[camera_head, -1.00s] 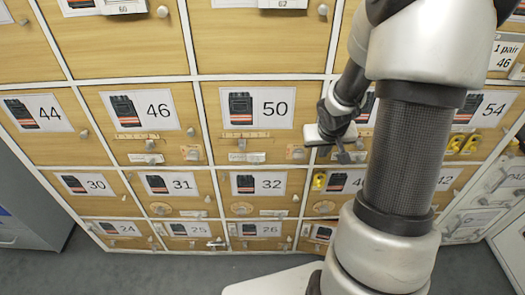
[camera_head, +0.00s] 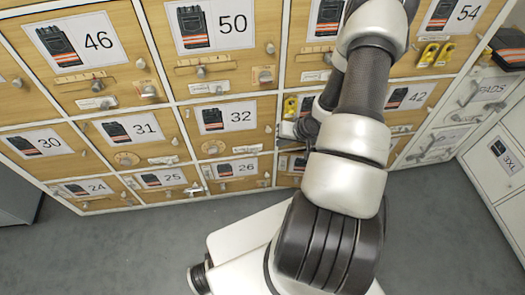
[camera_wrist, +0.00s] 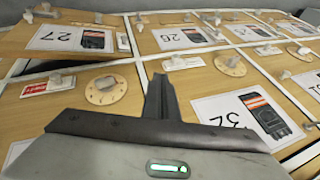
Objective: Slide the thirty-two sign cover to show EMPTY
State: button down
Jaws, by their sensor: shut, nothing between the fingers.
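In the wrist view, seen upside down, the sign cover (camera_wrist: 183,63) is a white strip with a small knob, between the dial and the door's edge. Its wording is too small to read. My gripper (camera_wrist: 162,88) is shut and empty, its fingers pointing at the doors just beside the 32 label. Contact with the cover cannot be told.
A round dial (camera_wrist: 229,65) sits beside the cover. The neighbouring door has another dial (camera_wrist: 105,90) and a red-and-white sign (camera_wrist: 48,85). Yellow padlocks (camera_head: 430,54) hang on door 54. Knobs and slides project from many doors. Grey floor (camera_head: 120,240) is clear in front.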

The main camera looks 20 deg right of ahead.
jog(key=b, duration=0.4)
send_near(255, 151)
jog(key=d+f, duration=0.4)
jog(key=w+a+f, duration=0.1)
jog(key=w+a+f+b, duration=0.1)
jog(key=a, duration=0.1)
jog(key=shift+a+f, duration=0.15)
